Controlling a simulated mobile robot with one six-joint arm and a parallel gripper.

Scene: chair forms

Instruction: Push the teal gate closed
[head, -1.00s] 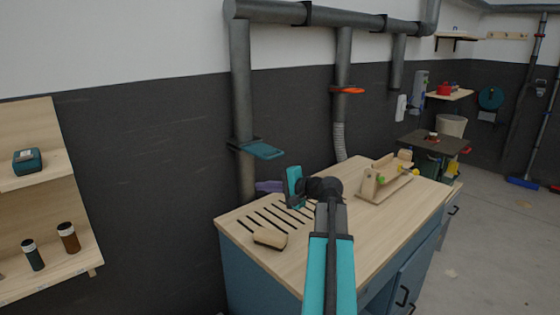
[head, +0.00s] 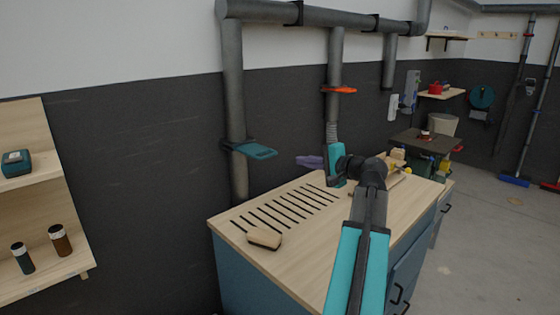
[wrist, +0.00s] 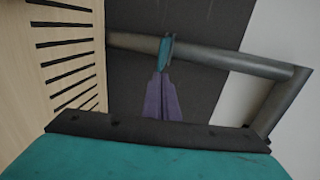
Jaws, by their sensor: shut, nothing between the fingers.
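The teal gate (head: 252,150) is a flat plate on the left vertical pipe, sticking out to the right in the head view. In the wrist view the teal gate (wrist: 165,53) appears on the pipe, just beyond my fingertips. My gripper (head: 299,160) has purple fingers, shut together and empty, to the right of the gate and a little lower in the head view. A gap shows between them there. My shut gripper (wrist: 161,77) points toward the gate in the wrist view. How far the gate is pushed in is hard to tell.
The slotted wooden bench (head: 300,262) lies below my gripper, with a wooden block (head: 264,238) on it. An orange gate (head: 340,90) is on another pipe. A wooden shelf (head: 60,264) stands at left. Space between gripper and teal gate looks clear.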

